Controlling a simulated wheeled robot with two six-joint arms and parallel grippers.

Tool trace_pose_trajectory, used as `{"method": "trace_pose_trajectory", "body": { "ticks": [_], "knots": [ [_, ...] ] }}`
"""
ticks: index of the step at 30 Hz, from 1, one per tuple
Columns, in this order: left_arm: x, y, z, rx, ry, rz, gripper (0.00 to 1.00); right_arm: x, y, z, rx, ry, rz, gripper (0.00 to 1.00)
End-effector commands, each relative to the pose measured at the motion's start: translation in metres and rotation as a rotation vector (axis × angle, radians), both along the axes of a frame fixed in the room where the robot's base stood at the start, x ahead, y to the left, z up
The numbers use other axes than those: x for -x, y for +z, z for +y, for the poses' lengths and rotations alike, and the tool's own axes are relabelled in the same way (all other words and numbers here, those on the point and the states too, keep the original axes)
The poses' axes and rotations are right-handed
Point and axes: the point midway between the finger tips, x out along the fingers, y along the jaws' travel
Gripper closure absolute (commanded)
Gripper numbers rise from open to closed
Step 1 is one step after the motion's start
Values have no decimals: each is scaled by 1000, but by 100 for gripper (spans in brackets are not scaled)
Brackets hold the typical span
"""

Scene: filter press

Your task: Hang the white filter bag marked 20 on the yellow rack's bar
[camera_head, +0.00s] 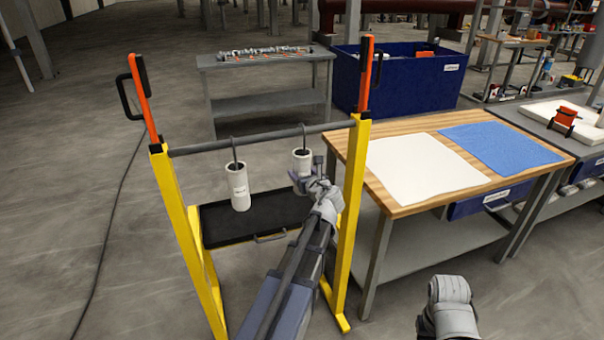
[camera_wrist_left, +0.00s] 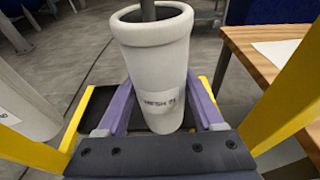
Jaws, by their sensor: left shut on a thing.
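The white filter bag (camera_head: 302,160) is a pale cylinder with a dark hook rising from its open top to the bar (camera_head: 262,136) of the yellow rack (camera_head: 182,222). I cannot tell whether the hook rests on the bar. My left gripper (camera_head: 308,184) is shut on this bag. In the left wrist view the bag (camera_wrist_left: 155,55) stands nearly upright between the purple fingers (camera_wrist_left: 160,112); its label seems to read MESH 20. A second white bag (camera_head: 239,188) hangs from the bar to the left.
A black tray (camera_head: 222,228) lies low in the rack. Red-orange uprights with black handles (camera_head: 143,95) top the rack's posts. A wooden table (camera_head: 400,205) with white and blue cloths stands close on the right. A blue bin (camera_head: 400,80) stands behind.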

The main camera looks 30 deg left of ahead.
Motion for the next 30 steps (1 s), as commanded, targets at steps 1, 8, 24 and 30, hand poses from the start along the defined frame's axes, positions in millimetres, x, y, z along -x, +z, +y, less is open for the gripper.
{"method": "trace_pose_trajectory", "body": {
  "ticks": [1, 8, 24, 30],
  "knots": [
    [0, -1, 0, 0, 0, 0, 71, 0, -1, 0, 0, 0, 0, 70],
    [0, 0, 0, 0, 0, 0, 71, 0, 0, 0, 0, 0, 0, 70],
    [0, 0, 0, 0, 0, 0, 0, 0, 0, 0, 0, 0, 0, 70],
    [16, 7, -16, -1, -2, 1, 0, 0, 7, 0, 0, 0, 0, 70]
  ]
}}
